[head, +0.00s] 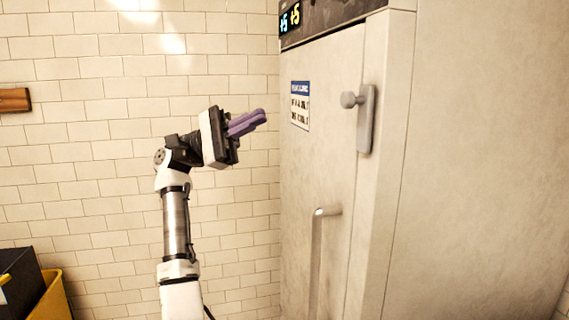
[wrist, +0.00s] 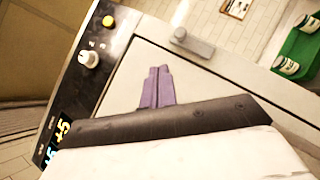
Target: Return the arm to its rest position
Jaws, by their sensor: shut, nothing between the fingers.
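My arm rises in the lower left middle of the head view, with my gripper (head: 262,118) at its end. Its purple fingers are shut together with nothing between them. They point right, toward the tall pale cabinet (head: 325,180), and look apart from it in the picture. In the wrist view my gripper (wrist: 158,70) shows as two purple fingers side by side, with the cabinet front (wrist: 125,85) behind them.
The cabinet has a latch (head: 365,118), a long handle (head: 318,255) and a display (head: 290,18). A yellow bin (head: 55,298) stands lower left. A wooden piece (head: 15,100) is on the tiled wall. A green tray (wrist: 302,50) with white containers shows in the wrist view.

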